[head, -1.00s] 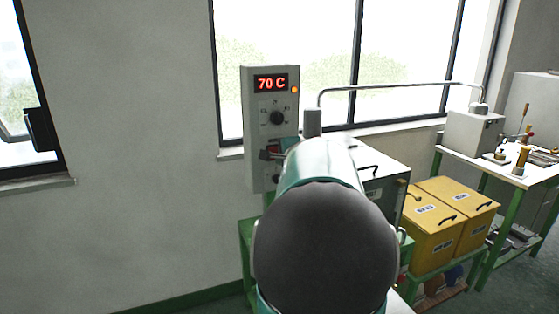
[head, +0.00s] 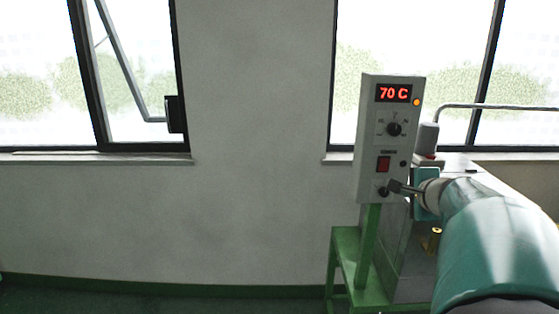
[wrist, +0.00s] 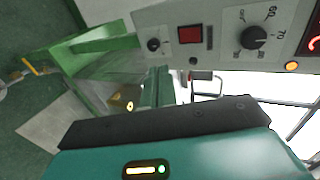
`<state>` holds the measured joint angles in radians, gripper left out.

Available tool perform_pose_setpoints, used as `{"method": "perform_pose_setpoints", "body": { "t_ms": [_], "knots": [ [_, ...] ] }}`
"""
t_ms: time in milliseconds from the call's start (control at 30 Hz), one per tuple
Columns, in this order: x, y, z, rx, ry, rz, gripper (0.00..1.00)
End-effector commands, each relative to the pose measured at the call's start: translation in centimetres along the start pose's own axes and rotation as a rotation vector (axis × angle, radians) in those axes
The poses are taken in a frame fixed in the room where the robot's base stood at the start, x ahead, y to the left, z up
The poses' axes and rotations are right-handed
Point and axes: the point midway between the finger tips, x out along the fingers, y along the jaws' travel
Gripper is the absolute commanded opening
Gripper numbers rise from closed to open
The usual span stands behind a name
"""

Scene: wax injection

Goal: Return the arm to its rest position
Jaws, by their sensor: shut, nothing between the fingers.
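My arm, teal with a pale wrist section, reaches in from the lower right of the head view. My gripper (head: 397,187) is at its far end, small and dark, shut and empty. It is beside the lower part of the grey control box (head: 370,140), near the lower knob; I cannot tell if they touch. The box shows a red 70 C display (head: 394,93), a dial (head: 394,129) and a red switch (head: 383,164). In the wrist view, the teal and black gripper body fills the bottom, with the dial (wrist: 254,38) and red switch (wrist: 190,34) above it.
A green stand (head: 345,245) is below the box. A white-topped machine with a bent metal pipe (head: 490,106) is behind my arm at right. Windows line the back wall. The wall and floor left of the stand are clear.

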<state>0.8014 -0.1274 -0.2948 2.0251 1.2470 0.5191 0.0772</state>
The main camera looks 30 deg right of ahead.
Motion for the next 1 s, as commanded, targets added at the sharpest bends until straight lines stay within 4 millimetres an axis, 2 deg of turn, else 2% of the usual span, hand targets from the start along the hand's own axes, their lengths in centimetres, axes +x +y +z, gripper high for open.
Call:
{"method": "perform_pose_setpoints", "body": {
  "t_ms": [133,233,267,367,400,467,500,600,700,800,900,1000],
  "knots": [
    [-0.1,0.0,0.2,-0.005,-0.004,0.001,0.0],
    [-0.2,0.1,2.2,-0.048,-0.042,0.011,0.0],
    [-0.2,0.1,3.4,-0.072,-0.063,0.017,0.0],
    [-0.7,0.8,8.6,-0.194,-0.164,0.046,0.0],
    [-1.1,1.3,11.3,-0.26,-0.216,0.061,0.0],
    [-2.1,2.3,15.3,-0.37,-0.297,0.084,0.0],
    [-2.9,3.1,17.9,-0.448,-0.35,0.098,0.0],
    [-5.4,5.7,23.8,-0.655,-0.482,0.131,0.0],
    [-8.8,9.1,29.0,-0.89,-0.611,0.16,0.0],
    [-12.8,13.1,32.9,-1.171,-0.73,0.18,0.0],
    [-16.6,17.1,34.9,-1.457,-0.811,0.191,0.0],
    [-19.0,19.8,35.3,-1.678,-0.845,0.195,0.0]
  ]
}}
